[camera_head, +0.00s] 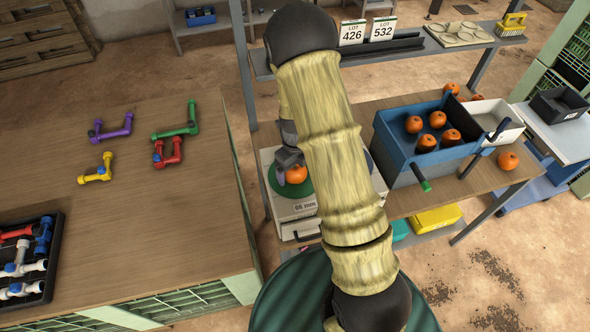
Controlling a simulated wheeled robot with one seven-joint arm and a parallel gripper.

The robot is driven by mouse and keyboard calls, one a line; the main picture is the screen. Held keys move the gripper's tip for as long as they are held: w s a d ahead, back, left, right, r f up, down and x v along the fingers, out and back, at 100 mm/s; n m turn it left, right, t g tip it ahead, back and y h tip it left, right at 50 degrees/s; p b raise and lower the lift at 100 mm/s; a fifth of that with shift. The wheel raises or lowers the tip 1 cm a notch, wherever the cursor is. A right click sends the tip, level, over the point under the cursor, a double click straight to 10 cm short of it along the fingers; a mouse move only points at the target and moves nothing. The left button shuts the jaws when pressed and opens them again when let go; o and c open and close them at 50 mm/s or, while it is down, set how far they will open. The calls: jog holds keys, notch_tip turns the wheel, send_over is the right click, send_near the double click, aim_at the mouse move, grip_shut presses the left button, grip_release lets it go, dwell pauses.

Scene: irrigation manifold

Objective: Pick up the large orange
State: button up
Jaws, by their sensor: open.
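An orange (296,175) rests on a green round plate (303,189) on top of a white box marked "65 mm" (296,210). My gripper (287,160) is open and points down just above and beside this orange. Its fingers overlap the orange's upper left part, and I cannot tell whether they touch it. My arm hides the right side of the plate and box. Several more oranges (438,119) lie in a blue-sided bin (397,163). Another orange (508,160) sits on the bench to the right of the bin. I cannot judge which orange is largest.
A white tray (504,124) adjoins the bin. A shelf (455,45) with cards "LOT 426" and "LOT 532" stands behind. On the left, a wooden table (150,230) holds coloured pipe fittings (112,128) and a black tray (52,262); its front right is clear.

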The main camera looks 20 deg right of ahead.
dwell(0.4)
jog(key=c, duration=1.1)
jog(key=shift+o, duration=0.2)
notch_tip(320, 180, up, 10)
jog(key=shift+r+b, duration=0.1)
jog(key=shift+b, duration=1.15)
